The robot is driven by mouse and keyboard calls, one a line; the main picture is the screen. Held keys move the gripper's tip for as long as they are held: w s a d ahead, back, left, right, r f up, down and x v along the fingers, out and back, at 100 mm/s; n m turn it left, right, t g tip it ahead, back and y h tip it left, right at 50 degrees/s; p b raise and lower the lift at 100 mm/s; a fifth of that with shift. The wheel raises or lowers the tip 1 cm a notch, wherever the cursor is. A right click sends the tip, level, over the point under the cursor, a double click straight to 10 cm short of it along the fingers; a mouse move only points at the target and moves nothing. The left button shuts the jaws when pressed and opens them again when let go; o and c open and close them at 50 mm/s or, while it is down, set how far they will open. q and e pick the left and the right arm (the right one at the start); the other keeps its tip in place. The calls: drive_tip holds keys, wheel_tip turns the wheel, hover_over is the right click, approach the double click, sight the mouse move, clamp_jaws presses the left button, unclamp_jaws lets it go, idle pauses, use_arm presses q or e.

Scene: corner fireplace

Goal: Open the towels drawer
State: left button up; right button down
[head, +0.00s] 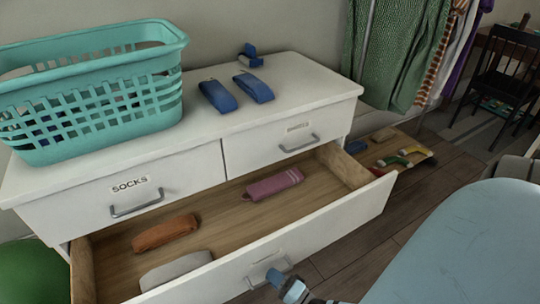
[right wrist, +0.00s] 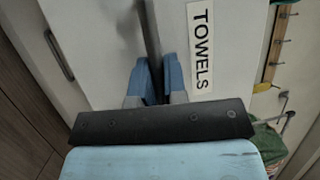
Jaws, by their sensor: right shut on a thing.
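The towels drawer (head: 345,222) is the wide bottom drawer of a white dresser, and it stands pulled well out. Its wooden inside shows an orange rolled cloth (head: 165,232), a grey one (head: 176,270) and a pink one (head: 274,183). My right gripper (head: 276,279) is at the front of this drawer, its blue fingers shut on the drawer's handle (head: 258,278). In the right wrist view the fingers (right wrist: 157,84) close around the dark handle bar (right wrist: 150,35), beside the TOWELS label (right wrist: 200,48). My left gripper is not in view.
A teal laundry basket (head: 95,90) and blue rolled items (head: 218,96) are on the dresser top (head: 290,85). The socks drawer (head: 75,215) and the upper right drawer (head: 245,160) are shut. Clothes (head: 405,50) hang behind. Wooden floor (head: 350,265) lies in front; a chair (head: 508,70) stands back right.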

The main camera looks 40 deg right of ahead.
drive_tip(key=shift+s, duration=0.1)
idle(0.3)
drive_tip(key=c, duration=1.2)
unclamp_jaws()
drive_tip(key=shift+r, duration=0.1)
